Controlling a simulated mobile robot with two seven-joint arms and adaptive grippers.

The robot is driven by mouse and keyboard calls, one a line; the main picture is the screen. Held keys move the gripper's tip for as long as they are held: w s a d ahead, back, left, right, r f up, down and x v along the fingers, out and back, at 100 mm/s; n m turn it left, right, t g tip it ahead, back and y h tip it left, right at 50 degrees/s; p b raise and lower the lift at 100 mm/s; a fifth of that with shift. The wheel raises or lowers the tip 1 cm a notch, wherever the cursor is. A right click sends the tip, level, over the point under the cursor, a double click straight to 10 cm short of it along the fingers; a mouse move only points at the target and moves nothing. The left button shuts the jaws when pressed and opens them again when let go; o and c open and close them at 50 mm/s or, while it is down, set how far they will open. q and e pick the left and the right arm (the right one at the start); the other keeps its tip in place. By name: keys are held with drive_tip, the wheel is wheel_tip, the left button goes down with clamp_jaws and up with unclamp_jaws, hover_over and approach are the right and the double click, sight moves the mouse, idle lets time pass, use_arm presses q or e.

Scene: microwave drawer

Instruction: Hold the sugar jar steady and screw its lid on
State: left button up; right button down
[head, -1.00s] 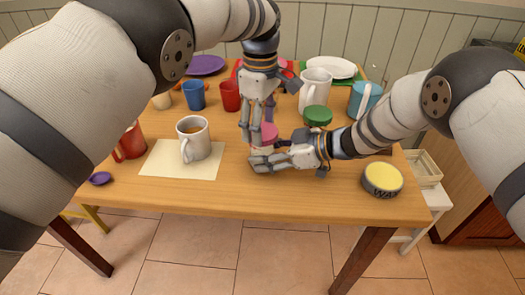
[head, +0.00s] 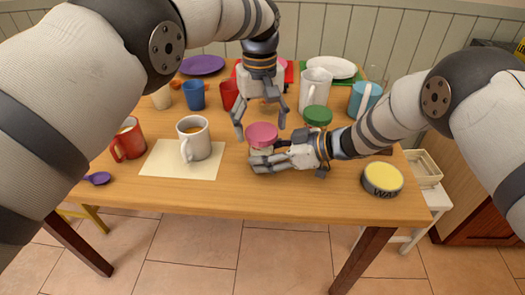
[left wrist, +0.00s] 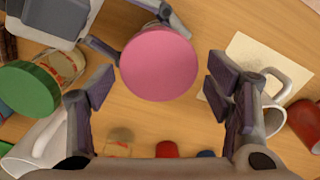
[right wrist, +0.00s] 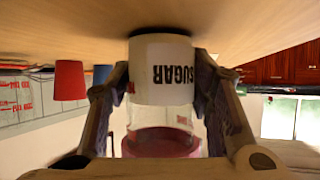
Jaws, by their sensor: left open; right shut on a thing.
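The sugar jar (right wrist: 165,75) is clear with a white label reading SUGAR. It shows upside down in the right wrist view, between the fingers of my right gripper (right wrist: 163,100). In the head view my right gripper (head: 260,160) is shut around the jar's side on the table. The pink lid (head: 262,133) sits on top of the jar. It also shows as a round disc in the left wrist view (left wrist: 158,62). My left gripper (head: 261,125) is open above the lid, its fingers spread apart and clear of it. I cannot tell how tightly the lid sits.
A green-lidded jar (head: 317,116) stands close behind my right gripper. A white mug (head: 193,138) stands on a cream mat (head: 160,170) to the left. A yellow-topped tin (head: 382,178) is at the right. Cups and a white pitcher (head: 315,88) stand behind. The front table edge is clear.

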use_arm(q)
drive_tip(key=shift+r, duration=2.5)
use_arm(e)
drive_tip(key=c, duration=0.7)
unclamp_jaws()
drive_tip(key=v, duration=1.2)
drive_tip(key=shift+f, duration=0.1)
